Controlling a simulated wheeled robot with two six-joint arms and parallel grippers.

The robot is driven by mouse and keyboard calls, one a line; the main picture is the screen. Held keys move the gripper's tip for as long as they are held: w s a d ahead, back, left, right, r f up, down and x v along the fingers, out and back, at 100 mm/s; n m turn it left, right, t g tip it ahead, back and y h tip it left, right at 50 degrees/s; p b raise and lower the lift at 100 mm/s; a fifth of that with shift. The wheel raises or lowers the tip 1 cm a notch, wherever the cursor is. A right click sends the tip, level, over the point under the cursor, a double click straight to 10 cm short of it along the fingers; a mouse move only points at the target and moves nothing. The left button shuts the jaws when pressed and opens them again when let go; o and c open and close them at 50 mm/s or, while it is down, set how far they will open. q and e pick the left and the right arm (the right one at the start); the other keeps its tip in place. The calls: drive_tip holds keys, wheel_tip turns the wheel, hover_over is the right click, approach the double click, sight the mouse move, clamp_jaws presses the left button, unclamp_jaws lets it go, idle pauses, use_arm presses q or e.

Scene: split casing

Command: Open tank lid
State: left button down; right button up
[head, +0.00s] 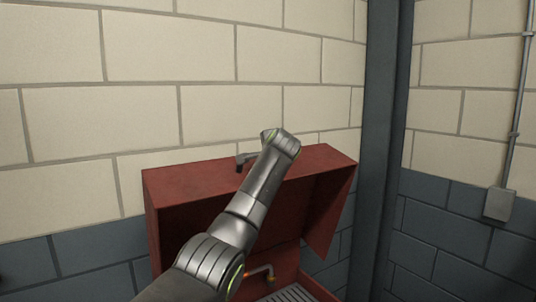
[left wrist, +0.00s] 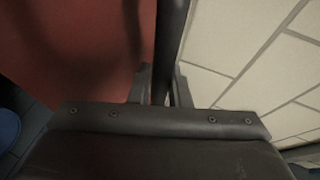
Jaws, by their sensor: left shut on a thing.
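The red tank lid (head: 190,180) is raised at a steep tilt in front of the block wall in the head view. Its underside and right side flap show, above the open red tank (head: 288,262). My left arm reaches up across it, and my left gripper (head: 243,161) is at the lid's top edge, partly hidden by my wrist. In the left wrist view my left gripper (left wrist: 161,75) is shut on a dark bar (left wrist: 170,35), which runs along the edge of the red lid surface (left wrist: 95,50). My right gripper is not in view.
Inside the tank are a pale grate (head: 288,294) and a bent pipe with an orange-yellow fitting (head: 270,279). A dark blue-grey column (head: 383,130) stands close on the right. A conduit box (head: 499,203) hangs on the far-right wall.

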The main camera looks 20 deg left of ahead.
use_arm(q)
drive_tip(key=c, duration=1.4)
unclamp_jaws()
drive_tip(key=shift+w+a+f, duration=0.1)
drive_tip(key=shift+a+f, duration=0.05)
drive_tip(key=shift+f, duration=0.1)
drive_tip(key=shift+o, duration=0.2)
drive_tip(key=shift+s+d+b, duration=0.25)
drive_tip(key=shift+s+b, duration=0.1)
drive_tip(key=shift+b, duration=0.1)
drive_tip(key=b+v, duration=0.9)
drive_tip(key=v, duration=0.7)
drive_tip(key=shift+s+r, duration=0.25)
drive_tip(key=shift+r, duration=0.25)
